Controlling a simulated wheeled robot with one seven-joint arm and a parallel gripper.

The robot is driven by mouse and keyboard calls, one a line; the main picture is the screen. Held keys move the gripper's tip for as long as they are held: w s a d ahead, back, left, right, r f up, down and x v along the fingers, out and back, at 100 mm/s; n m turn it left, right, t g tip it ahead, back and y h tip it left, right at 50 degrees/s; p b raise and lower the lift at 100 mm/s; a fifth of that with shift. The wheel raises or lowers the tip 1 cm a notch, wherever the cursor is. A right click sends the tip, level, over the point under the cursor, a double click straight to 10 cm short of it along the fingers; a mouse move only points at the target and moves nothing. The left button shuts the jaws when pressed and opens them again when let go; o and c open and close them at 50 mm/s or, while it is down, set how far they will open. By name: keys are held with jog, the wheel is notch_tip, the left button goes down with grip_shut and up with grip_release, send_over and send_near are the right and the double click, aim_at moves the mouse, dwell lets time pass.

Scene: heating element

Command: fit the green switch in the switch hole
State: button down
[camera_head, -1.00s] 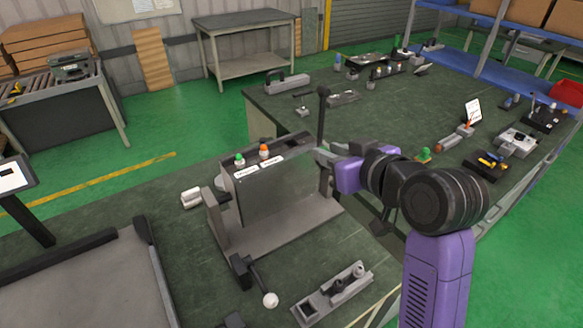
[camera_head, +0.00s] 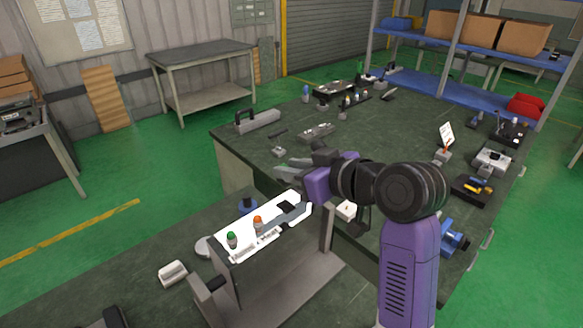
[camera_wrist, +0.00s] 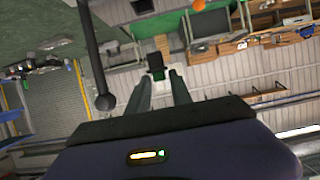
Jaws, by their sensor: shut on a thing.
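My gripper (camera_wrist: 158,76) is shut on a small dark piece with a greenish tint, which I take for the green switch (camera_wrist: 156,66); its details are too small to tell. In the head view my gripper (camera_head: 284,167) is above and behind the panel's right end, apart from it. The bright white-topped control panel (camera_head: 272,215) has a dark rectangular spot (camera_head: 287,206) near its right end, probably the switch hole. A green-capped knob (camera_head: 232,238) and an orange-capped one (camera_head: 258,222) stand on its left half.
A long green-topped table (camera_head: 380,130) with several tools and parts lies behind and right. A handled grey block (camera_head: 257,119) lies on its left. A white block (camera_head: 172,273) lies left of the panel. A dark rod with a ball end (camera_wrist: 105,101) stands left of the fingers.

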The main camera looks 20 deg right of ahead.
jog(key=b, duration=0.3)
send_over(293, 212)
jog(key=shift+f, duration=2.95)
jog(key=shift+p, duration=0.45)
jog(key=shift+f+b, duration=1.05)
jog(key=shift+f, duration=0.65)
jog(key=c, duration=1.1)
grip_release()
